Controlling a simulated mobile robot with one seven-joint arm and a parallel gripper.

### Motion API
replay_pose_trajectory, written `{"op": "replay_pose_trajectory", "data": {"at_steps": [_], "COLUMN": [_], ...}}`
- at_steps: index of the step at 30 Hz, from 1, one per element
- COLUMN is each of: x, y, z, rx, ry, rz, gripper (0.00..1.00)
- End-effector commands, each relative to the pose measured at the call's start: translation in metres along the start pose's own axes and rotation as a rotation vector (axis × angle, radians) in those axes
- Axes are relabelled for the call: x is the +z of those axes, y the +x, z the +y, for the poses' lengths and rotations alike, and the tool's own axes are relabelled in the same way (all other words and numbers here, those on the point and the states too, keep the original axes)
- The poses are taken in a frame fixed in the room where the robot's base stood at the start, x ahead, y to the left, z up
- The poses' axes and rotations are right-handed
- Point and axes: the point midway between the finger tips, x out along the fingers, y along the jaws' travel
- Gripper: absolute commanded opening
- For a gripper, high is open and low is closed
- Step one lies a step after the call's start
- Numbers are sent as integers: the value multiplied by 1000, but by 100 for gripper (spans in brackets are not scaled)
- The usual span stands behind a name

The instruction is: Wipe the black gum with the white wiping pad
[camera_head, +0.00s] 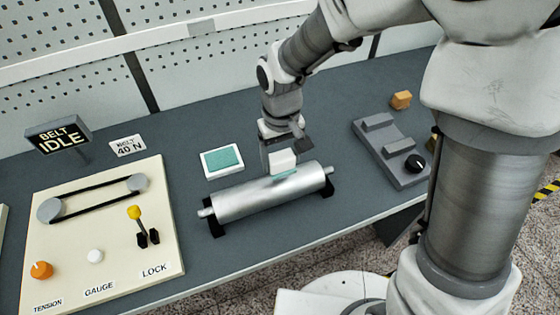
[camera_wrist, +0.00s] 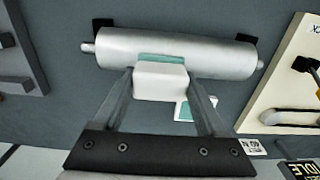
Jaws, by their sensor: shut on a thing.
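My gripper (camera_head: 281,158) is shut on the white wiping pad (camera_head: 283,161), a white block with a teal face; it also shows between both fingers in the wrist view (camera_wrist: 160,84). The pad is at the top of a silver roller (camera_head: 270,192), teal face toward the metal. It looks touching or very close; I cannot tell which. The roller (camera_wrist: 200,55) lies level on two black supports. I see no black gum in either view; any under the pad is hidden.
A white tray with a teal inset (camera_head: 209,174) stands just behind the roller. A cream board (camera_head: 110,235) with belt, knobs and lock lever is at left. A grey fixture with a black knob (camera_head: 415,163) and an orange block (camera_head: 401,100) are at right.

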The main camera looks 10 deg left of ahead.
Motion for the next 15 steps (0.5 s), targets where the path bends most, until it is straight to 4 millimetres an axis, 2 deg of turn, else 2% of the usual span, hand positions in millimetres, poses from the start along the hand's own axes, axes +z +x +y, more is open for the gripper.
{"op": "replay_pose_trajectory", "data": {"at_steps": [1, 9, 15], "x": [-1, -6, -7], "y": [-9, -33, -43], "z": [1, 4, 6], "rx": [0, 0, 0], "ry": [1, 3, 3], "rz": [1, 2, 1], "gripper": [14, 14, 14]}}
